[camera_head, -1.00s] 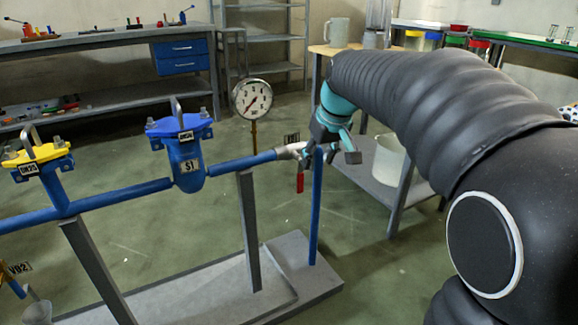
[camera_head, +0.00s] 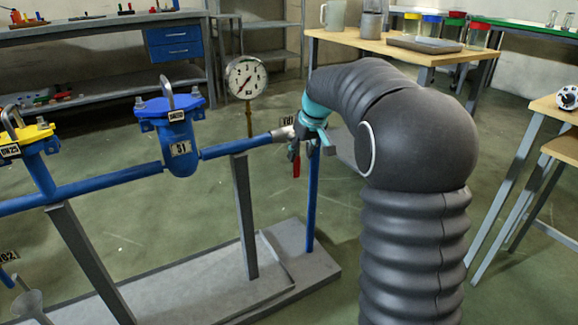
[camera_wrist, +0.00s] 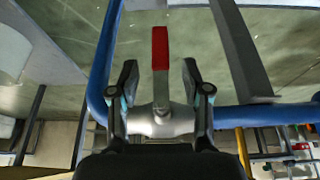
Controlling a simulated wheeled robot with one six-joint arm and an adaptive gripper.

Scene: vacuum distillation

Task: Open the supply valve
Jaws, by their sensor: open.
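The supply valve has a red lever handle (camera_wrist: 160,50) on a silver valve body (camera_wrist: 166,122) in the blue pipe line. In the head view the red handle (camera_head: 297,166) hangs down below the right end of the pipe, and the silver body (camera_head: 283,133) is partly covered by my gripper. My gripper (camera_wrist: 158,80) is open in the wrist view. Its two fingers stand on either side of the red lever, with a gap visible on both sides. In the head view my gripper (camera_head: 309,143) is at the valve, with its fingers partly hidden.
A round pressure gauge (camera_head: 246,77) stands left of the valve. The blue strainer (camera_head: 181,148) and the yellow-topped fitting (camera_head: 34,136) sit further left on the pipe. A grey support post (camera_head: 243,215) rises from the base plate (camera_head: 185,293). A wooden table (camera_head: 344,37) stands behind.

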